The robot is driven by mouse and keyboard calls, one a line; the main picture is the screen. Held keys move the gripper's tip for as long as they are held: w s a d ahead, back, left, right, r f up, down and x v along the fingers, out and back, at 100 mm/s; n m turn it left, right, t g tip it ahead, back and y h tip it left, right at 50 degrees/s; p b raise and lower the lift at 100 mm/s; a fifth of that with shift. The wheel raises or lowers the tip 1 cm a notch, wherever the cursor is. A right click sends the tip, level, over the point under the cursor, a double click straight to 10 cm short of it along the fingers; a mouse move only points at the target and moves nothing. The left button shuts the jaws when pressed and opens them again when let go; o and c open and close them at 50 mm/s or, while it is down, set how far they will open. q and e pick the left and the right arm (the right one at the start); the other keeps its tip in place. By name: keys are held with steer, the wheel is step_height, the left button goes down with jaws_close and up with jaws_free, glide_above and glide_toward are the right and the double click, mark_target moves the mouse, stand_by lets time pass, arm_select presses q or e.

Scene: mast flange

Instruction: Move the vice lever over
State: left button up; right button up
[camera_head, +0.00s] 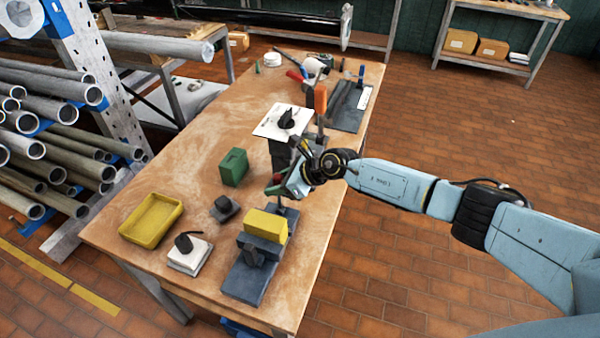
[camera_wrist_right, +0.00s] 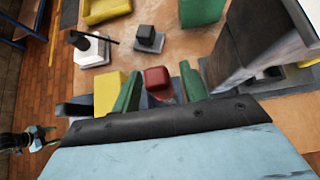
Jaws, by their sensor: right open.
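The vice (camera_head: 248,280) is grey-blue and stands at the table's near right, with a yellow block (camera_head: 267,222) at its jaws. Its lever appears to rise behind the block, mostly hidden by my right gripper (camera_head: 284,188). In the right wrist view, a red knob (camera_wrist_right: 157,80), seemingly the lever's end, lies between the green fingers of my right gripper (camera_wrist_right: 158,92). The fingers are open, one on each side of the knob; I cannot tell whether they touch it. The yellow block (camera_wrist_right: 108,88) shows beside the left finger. My left gripper is not clearly in view.
Left of the vice stand a white block with a black lever (camera_head: 188,257), a small dark knobbed block (camera_head: 223,208), a green box (camera_head: 233,167) and a yellow tray (camera_head: 150,220). A post with a white plate (camera_head: 268,124) stands just behind my gripper. Tools lie farther back.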

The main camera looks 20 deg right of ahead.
steer(key=v, duration=1)
steer(key=shift+d+r, duration=0.2)
steer(key=shift+r, duration=0.1)
steer(key=shift+s, duration=0.15)
